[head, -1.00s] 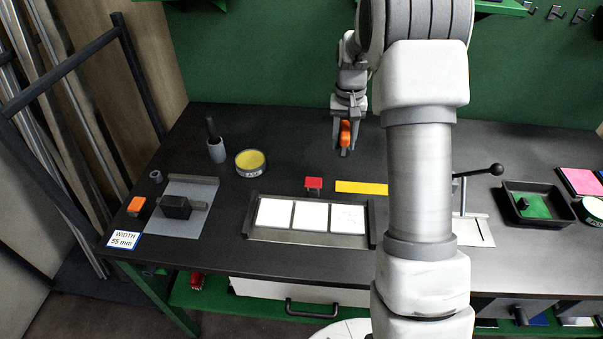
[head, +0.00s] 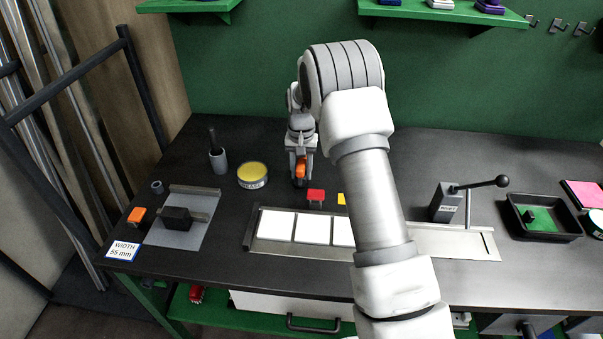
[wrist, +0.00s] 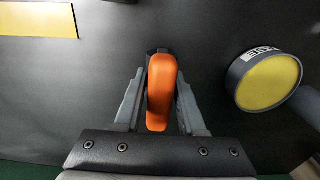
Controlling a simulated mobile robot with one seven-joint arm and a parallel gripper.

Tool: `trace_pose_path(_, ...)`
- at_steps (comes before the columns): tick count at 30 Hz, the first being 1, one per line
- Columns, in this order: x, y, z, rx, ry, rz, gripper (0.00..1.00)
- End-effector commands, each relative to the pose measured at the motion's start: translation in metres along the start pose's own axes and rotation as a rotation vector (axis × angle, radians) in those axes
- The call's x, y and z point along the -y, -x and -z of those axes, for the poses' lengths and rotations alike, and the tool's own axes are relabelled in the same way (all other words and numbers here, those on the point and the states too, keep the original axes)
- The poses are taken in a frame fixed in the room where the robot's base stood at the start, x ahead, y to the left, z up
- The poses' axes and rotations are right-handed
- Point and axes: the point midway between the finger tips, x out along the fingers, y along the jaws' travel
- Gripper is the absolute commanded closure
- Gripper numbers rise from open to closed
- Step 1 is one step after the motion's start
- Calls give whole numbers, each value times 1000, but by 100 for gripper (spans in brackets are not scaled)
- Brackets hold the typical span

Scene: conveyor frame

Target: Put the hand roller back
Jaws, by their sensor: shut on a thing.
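My gripper (head: 299,181) is shut on the hand roller (head: 301,168), which shows an orange handle and a dark lower end. In the wrist view the orange handle of the roller (wrist: 161,92) lies between the two grey fingers of my gripper (wrist: 158,82). The roller is over the back middle of the dark bench (head: 240,215), between the yellow round tin (head: 252,175) and a small red block (head: 316,196). I cannot tell whether its lower end touches the bench.
A tray with white tiles (head: 296,227) lies in front. A lever press (head: 446,203) and black tray (head: 568,234) stand right. My arm hides part of the bench.

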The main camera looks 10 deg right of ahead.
Motion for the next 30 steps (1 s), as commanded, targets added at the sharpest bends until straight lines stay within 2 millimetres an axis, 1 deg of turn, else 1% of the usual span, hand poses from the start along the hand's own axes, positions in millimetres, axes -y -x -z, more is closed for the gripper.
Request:
trace_pose_path(1,0,-5,0,1,0,0,100)
trace_pose_path(2,0,-6,0,0,0,0,100)
trace_pose_path(8,0,-6,0,-1,0,0,100)
trace_pose_path(12,0,-10,0,0,0,0,100)
trace_pose_path(13,0,-10,0,0,0,0,57)
trace_pose_path(17,0,-9,0,0,0,0,34)
trace_pose_path(18,0,-9,0,0,0,0,31)
trace_pose_path(26,0,-8,0,-1,0,0,31)
trace_pose_path(30,0,2,1,-3,0,1,31)
